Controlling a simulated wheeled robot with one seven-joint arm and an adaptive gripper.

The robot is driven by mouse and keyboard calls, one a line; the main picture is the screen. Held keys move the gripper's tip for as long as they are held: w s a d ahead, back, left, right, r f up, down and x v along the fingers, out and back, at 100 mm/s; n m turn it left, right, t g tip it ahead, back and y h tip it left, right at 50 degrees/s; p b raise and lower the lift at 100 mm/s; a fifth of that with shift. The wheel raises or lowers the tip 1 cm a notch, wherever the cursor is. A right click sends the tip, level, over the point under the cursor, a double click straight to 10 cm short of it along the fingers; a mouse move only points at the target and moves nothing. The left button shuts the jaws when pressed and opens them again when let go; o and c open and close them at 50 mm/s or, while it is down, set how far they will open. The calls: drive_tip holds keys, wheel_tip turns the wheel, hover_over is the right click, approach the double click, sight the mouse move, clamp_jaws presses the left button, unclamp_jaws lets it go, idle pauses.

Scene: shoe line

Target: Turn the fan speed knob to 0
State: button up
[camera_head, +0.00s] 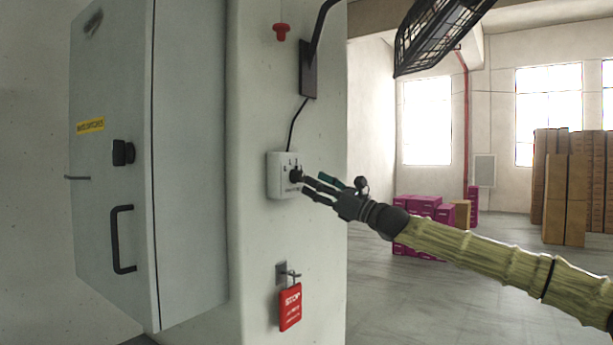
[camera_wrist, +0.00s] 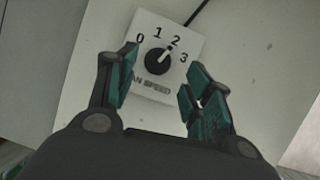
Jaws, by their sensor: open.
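The fan speed knob (camera_wrist: 158,62) is black and round, on a white control box (camera_wrist: 178,28) marked 0, 1, 2, 3 and "FAN SPEED". Its pointer seems to lean up and right, near the 2. In the head view the box (camera_head: 275,176) is on the pillar, and the knob (camera_head: 295,174) is at its right side. My gripper (camera_head: 312,184) is open in front of the box. In the wrist view its teal-padded fingers (camera_wrist: 163,68) are on either side of the knob, apart from it. The lower part of the lettering is partly hidden by the left finger.
A black cable (camera_head: 297,125) runs up from the box to the fan bracket (camera_head: 309,69). A red STOP tag (camera_head: 290,307) hangs below. A grey cabinet (camera_head: 190,150) stands left. The caged fan (camera_head: 440,32) is above right.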

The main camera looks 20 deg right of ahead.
sight(303, 178)
drive_tip(key=shift+p+x, duration=0.65)
drive_tip(key=shift+x, duration=1.55)
drive_tip(key=c, duration=1)
